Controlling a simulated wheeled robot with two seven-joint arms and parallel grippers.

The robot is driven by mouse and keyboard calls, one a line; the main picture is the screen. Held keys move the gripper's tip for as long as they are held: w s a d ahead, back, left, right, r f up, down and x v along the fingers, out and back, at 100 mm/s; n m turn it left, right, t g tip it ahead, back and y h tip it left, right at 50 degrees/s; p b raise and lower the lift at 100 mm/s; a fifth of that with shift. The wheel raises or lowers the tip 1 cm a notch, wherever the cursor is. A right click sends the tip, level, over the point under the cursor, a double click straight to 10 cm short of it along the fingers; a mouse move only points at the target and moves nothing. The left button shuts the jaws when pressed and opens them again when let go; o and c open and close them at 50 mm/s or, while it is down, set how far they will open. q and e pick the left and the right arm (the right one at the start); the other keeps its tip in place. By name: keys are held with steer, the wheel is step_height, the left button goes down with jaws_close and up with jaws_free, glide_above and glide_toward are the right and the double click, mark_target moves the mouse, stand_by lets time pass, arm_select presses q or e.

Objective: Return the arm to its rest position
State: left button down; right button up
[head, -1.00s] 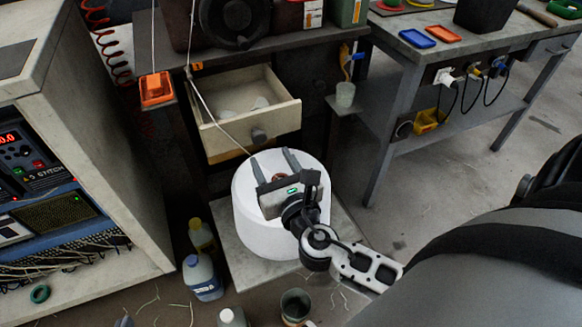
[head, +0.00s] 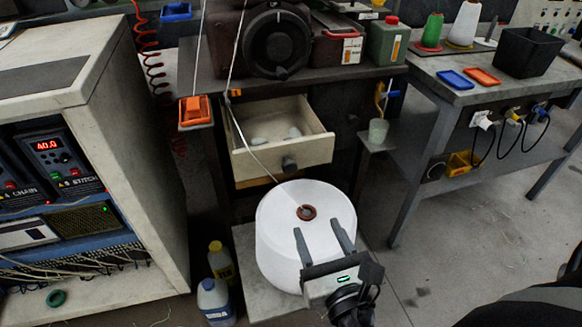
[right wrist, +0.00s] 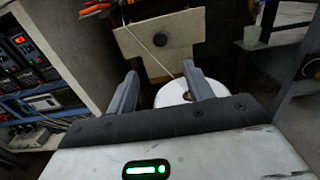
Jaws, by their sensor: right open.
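My right gripper (head: 321,240) is open and empty. In the head view its fingers overlap the front of a large white thread cone or roll (head: 277,238), which stands on a grey base plate with a reddish-brown core on top. In the right wrist view the two fingers (right wrist: 160,85) are spread apart, with part of the white roll (right wrist: 172,95) beyond them. I cannot tell whether the fingers touch the roll. My left gripper is not in view.
An open drawer (head: 255,163) juts out above the roll, and a thread runs down past it. A control cabinet (head: 150,150) stands at left. Bottles (head: 214,298) stand on the floor by the base plate. A workbench (head: 430,85) stands at right, with clear floor before it.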

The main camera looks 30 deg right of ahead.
arm_select(q)
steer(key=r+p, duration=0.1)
steer(key=p, duration=0.2)
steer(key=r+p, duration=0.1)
steer(key=p, duration=0.2)
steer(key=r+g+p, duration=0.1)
steer(key=p, duration=0.2)
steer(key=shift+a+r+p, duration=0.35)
steer(key=shift+p, duration=0.05)
arm_select(e)
steer(key=s+a+m+g+y, duration=0.1)
steer(key=a+m+g+y, duration=0.2)
steer(key=m, duration=1.3)
steer(key=s+a+f+m+g+y, duration=0.1)
steer(key=a+m+g+y, duration=0.2)
steer(key=m, duration=1.3)
steer(key=shift+s+a+f+g+y, duration=0.15)
steer(key=shift+s+a+g+y, duration=0.15)
steer(key=shift+g+y, duration=0.15)
